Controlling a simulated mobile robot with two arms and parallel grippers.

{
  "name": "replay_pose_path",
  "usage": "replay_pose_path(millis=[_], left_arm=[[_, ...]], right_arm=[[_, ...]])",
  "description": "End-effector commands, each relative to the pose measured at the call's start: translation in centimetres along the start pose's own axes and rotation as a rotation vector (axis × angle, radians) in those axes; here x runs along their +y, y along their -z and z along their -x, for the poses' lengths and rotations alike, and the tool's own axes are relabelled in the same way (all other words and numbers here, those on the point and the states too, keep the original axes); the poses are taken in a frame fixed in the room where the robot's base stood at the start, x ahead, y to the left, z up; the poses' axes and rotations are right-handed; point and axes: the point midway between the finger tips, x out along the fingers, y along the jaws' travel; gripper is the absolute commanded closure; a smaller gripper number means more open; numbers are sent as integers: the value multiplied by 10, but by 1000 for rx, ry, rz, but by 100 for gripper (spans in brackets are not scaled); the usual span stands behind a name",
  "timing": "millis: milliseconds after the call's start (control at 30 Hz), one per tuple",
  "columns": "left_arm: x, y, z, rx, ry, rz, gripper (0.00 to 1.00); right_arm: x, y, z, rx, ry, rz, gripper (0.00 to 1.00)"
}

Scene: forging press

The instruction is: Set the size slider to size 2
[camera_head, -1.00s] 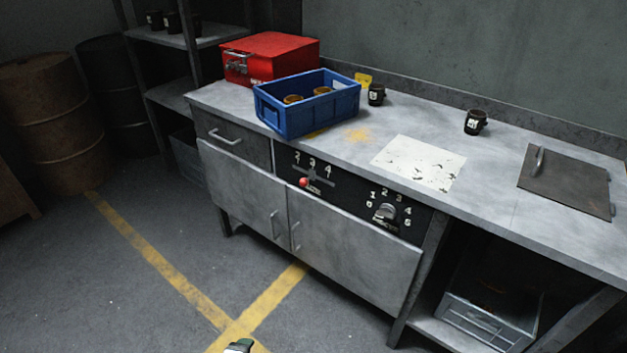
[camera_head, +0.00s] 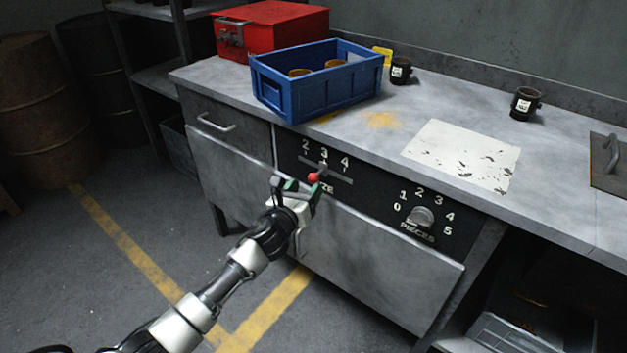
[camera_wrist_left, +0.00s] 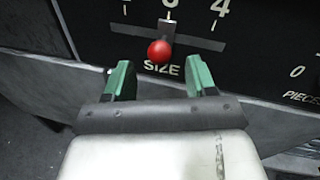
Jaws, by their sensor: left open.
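The size slider is a red ball knob (camera_head: 313,178) on the black control panel (camera_head: 367,199), under the numbers 2, 3 and 4. Its stem stands at the 3, in the middle of the slot. In the left wrist view the red knob (camera_wrist_left: 160,51) sits just above the word SIZE, ahead of my fingers. My left gripper (camera_head: 296,184) is just left of and below the knob in the head view. In the wrist view its green fingertips (camera_wrist_left: 159,76) are apart, with the knob a little beyond the gap, not gripped. My right gripper is not in view.
A grey PIECES dial (camera_head: 420,217) is to the right on the same panel. A blue crate (camera_head: 313,95), a red box (camera_head: 268,33), dark mugs (camera_head: 525,103) and a white sheet (camera_head: 462,155) are on the worktop. A cabinet door (camera_head: 375,262) is below the panel.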

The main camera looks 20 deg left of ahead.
Motion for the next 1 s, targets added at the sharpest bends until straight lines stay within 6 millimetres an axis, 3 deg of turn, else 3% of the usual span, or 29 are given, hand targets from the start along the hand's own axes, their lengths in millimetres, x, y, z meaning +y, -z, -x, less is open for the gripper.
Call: replay_pose_path(millis=[100,300,700,1000], left_arm=[[0,1,-22,0,0,2,44],[0,1,-42,0,0,2,44],[0,1,-47,2,0,3,45],[0,1,-47,2,0,2,91]], right_arm=[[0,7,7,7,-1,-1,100],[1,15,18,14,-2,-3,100],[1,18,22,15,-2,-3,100],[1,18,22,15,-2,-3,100]])
